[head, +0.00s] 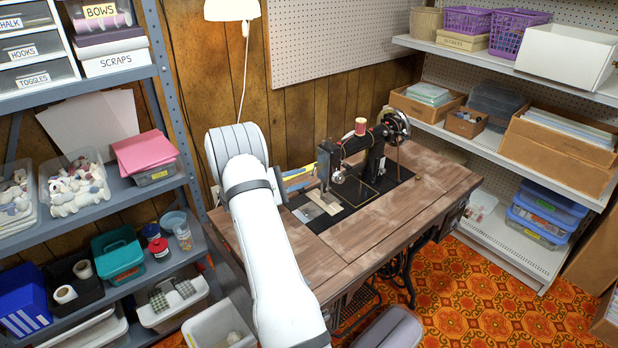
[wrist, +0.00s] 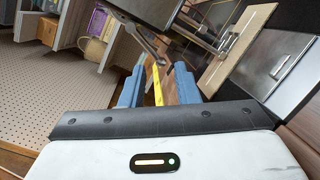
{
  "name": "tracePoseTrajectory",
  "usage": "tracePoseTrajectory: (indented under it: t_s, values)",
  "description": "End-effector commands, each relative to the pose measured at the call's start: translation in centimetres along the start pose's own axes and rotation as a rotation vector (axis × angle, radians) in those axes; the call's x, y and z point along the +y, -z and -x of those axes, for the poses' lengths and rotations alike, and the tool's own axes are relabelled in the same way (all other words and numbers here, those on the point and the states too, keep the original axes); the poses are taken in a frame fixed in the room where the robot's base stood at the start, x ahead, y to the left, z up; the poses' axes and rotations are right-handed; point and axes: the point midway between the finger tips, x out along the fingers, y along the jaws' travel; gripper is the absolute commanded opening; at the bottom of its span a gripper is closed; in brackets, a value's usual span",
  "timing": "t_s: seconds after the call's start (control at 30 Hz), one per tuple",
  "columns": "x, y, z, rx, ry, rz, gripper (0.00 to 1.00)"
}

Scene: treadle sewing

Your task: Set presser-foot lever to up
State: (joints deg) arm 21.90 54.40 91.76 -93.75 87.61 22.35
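The black sewing machine (head: 376,158) stands on a wooden treadle table. In the wrist view its head (wrist: 145,10) fills the top middle. A grey metal lever (wrist: 140,36), which looks like the presser-foot lever, slants out from under the head. I cannot tell its setting for sure. My gripper (wrist: 159,70) is open and empty, with two blue fingers apart. The lever lies just beyond the fingertips, and I see no clear contact. The needle bar and presser-foot parts (wrist: 213,45) show to the right. In the head view the lever is too small to make out.
The wooden tabletop (head: 345,250) is mostly clear in front of the machine. A yellow strip (wrist: 157,88) shows between my fingers. A pegboard (head: 330,40) hangs behind. Loaded shelves stand left (head: 110,205) and right (head: 480,150). A red spool (head: 360,127) tops the machine.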

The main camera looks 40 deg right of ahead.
Motion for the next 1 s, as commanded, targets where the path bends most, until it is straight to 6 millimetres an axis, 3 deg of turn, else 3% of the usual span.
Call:
tracePoseTrajectory:
  t_s: [0.1,0.3,0.63,1.0]
  values:
    - [0.0,-0.1,-2.1,-0.003,0.003,0.001,0.28]
    - [0.0,-0.1,-4.2,-0.002,0.002,0.0,0.28]
    - [-0.1,-0.1,-4.6,-0.001,0.002,0.001,0.28]
    - [-0.1,-0.1,-4.6,-0.002,0.004,0.002,0.0]
